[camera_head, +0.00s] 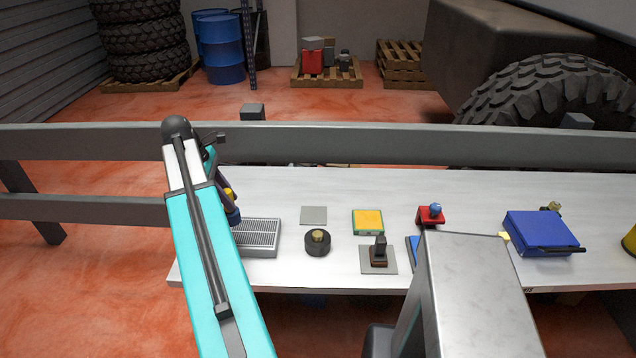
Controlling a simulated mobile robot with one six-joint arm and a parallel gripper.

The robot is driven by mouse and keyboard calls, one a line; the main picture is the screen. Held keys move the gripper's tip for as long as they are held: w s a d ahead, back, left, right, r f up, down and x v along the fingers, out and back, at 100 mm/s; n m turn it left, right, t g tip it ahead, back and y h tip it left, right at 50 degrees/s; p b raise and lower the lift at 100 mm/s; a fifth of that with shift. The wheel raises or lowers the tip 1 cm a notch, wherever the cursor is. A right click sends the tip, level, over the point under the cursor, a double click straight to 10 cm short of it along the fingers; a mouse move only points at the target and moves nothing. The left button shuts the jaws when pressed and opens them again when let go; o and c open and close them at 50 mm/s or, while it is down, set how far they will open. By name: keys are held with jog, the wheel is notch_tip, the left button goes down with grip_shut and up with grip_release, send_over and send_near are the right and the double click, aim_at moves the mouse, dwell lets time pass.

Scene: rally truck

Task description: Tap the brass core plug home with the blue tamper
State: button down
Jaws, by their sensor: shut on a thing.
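The brass core plug (317,235) sits in a black round holder (317,246) on the white bench. My gripper (228,190) is at the left end of the bench, mostly hidden behind my own arm. It is shut on the blue tamper (233,216), which shows as a dark blue end with a yellow part above it. The tamper is tilted and is to the left of the plug, apart from it, over or in front of the grey ribbed tray. How the fingers sit on it is hidden.
A grey ribbed tray (257,238) lies beside the tamper. A grey plate (313,215), a yellow-topped green block (367,221), a black post on a plate (379,256), a red stand with a blue ball (431,215) and a blue box (540,232) stand rightward. A grey rail (400,147) runs behind.

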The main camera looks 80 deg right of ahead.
jog(key=s+d+r+m+p, duration=0.1)
jog(key=s+d, duration=0.2)
jog(key=s, duration=0.9)
jog(key=s+d+r+m+y+p, duration=0.1)
jog(key=s+d+r+m, duration=0.1)
jog(key=s, duration=1.1)
jog(key=shift+s+d+p, duration=0.3)
jog(key=shift+d+p, duration=0.05)
jog(key=shift+d, duration=0.25)
jog(key=shift+r+p, duration=0.15)
jog(key=shift+p, duration=0.25)
jog(key=shift+f+b, duration=0.65)
jog(key=shift+f, duration=1.95)
jog(key=shift+p, duration=0.4)
